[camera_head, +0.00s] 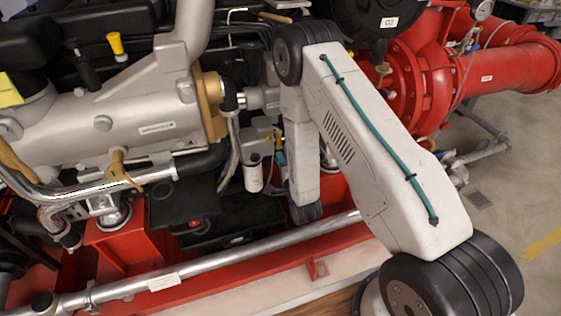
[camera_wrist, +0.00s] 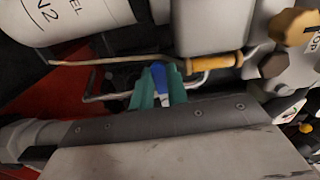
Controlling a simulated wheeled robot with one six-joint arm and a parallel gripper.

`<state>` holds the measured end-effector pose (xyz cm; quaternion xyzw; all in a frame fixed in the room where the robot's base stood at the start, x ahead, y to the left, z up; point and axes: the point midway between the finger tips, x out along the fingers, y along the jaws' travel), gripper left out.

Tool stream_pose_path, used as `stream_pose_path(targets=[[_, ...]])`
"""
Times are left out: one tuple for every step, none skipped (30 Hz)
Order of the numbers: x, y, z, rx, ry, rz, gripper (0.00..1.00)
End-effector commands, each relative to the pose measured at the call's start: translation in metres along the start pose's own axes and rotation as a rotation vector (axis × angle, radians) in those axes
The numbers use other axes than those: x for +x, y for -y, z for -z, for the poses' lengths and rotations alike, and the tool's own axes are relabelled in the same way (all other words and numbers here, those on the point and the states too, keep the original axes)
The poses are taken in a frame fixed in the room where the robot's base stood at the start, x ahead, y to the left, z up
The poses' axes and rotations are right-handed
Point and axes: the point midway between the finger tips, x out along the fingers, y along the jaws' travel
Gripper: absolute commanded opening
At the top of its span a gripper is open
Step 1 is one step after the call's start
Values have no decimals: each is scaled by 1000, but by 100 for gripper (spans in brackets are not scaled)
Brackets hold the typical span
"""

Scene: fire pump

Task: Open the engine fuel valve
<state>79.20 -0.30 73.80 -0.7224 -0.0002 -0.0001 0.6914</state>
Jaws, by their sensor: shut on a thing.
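My gripper's teal fingers (camera_wrist: 157,90) show in the wrist view, shut on a small blue lever (camera_wrist: 159,69), which I take to be the fuel valve's handle. Only the upper part of the lever shows between the fingers; the rest is hidden. In the head view my gripper (camera_head: 281,158) is mostly hidden behind my arm, and just a bit of teal shows beside the engine. The valve body cannot be made out in either view.
In the wrist view, a copper-coloured pipe (camera_wrist: 110,62) and a brass fitting (camera_wrist: 214,62) run close behind the fingers. A white filter canister (camera_wrist: 80,18) is at upper left. In the head view, a long silver pipe (camera_head: 215,242) crosses in front of the engine.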

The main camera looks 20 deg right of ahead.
Motion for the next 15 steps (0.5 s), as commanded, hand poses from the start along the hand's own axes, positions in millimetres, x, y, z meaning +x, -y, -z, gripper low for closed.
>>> stream_pose_path(targets=[[0, -1, 0, -19, 2, -1, 0], [0, -2, 0, -33, 2, -1, 0], [0, -3, 0, -56, 2, -2, 0], [0, -4, 0, -74, 2, -2, 0], [0, -5, 0, -95, 2, -2, 0], [-1, -6, 0, -124, 2, -2, 0], [-1, -7, 0, -148, 2, -2, 0], [-1, -8, 1, -172, 2, -2, 0], [-1, -9, 1, -208, 2, -2, 0], [-1, -10, 1, -235, 2, -2, 0], [-1, -11, 2, -263, 2, -2, 0], [-1, -13, 2, -301, 2, -3, 0], [-1, -14, 2, -329, 2, -3, 0], [-1, -15, 3, -358, 2, -3, 0], [-1, -17, 4, -396, 2, -3, 0]])
